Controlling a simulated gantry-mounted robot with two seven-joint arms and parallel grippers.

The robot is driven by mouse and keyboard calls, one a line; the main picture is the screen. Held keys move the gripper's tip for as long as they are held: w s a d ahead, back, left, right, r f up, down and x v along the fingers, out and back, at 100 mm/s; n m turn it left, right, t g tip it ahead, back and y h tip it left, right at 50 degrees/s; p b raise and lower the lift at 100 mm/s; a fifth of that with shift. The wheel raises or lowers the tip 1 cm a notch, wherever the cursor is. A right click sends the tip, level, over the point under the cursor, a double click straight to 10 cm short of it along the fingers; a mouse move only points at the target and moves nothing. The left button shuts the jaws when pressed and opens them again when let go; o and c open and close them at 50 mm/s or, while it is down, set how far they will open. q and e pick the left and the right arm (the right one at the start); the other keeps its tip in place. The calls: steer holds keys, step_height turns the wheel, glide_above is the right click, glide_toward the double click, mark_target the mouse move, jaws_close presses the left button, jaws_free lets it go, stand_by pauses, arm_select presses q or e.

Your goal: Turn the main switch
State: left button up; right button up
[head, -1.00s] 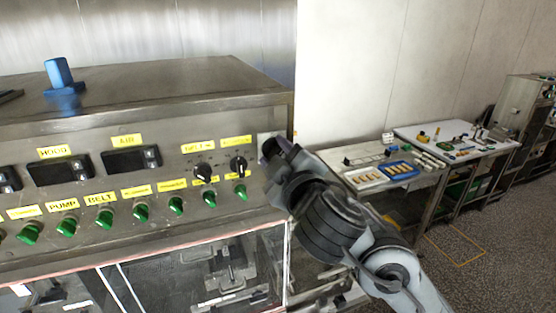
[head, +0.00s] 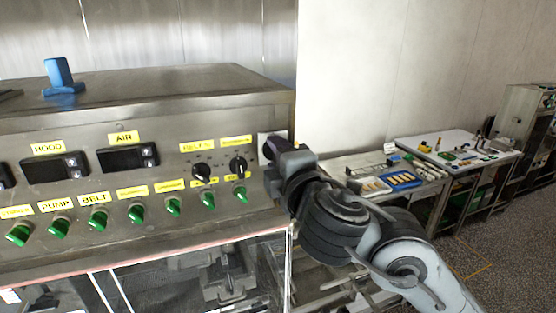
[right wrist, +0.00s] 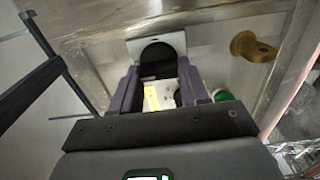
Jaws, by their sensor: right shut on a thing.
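The main switch appears to be the black knob (right wrist: 157,58) on a pale plate, between the purple fingers of my right gripper (right wrist: 157,85) in the right wrist view. The fingers are shut on it, one on each side. In the head view, my right gripper (head: 272,150) is at the right end of the steel control panel, against the pale switch plate (head: 263,140). The gripper hides the knob there, and I cannot tell its turn position. My left gripper is not in view.
Two black knobs (head: 202,173) and a row of green switches (head: 135,213) sit left of my gripper. A brass-coloured part (right wrist: 252,46) shows near the switch in the right wrist view. A blue piece (head: 60,76) stands on the machine top. Benches (head: 455,160) stand at the right.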

stand_by(0.3)
steer(key=o, duration=1.1)
steer(key=shift+c, duration=0.2)
steer(key=p+v, duration=0.2)
steer(key=v, duration=0.8)
steer(key=shift+s+d, duration=0.2)
steer(key=shift+s, duration=0.15)
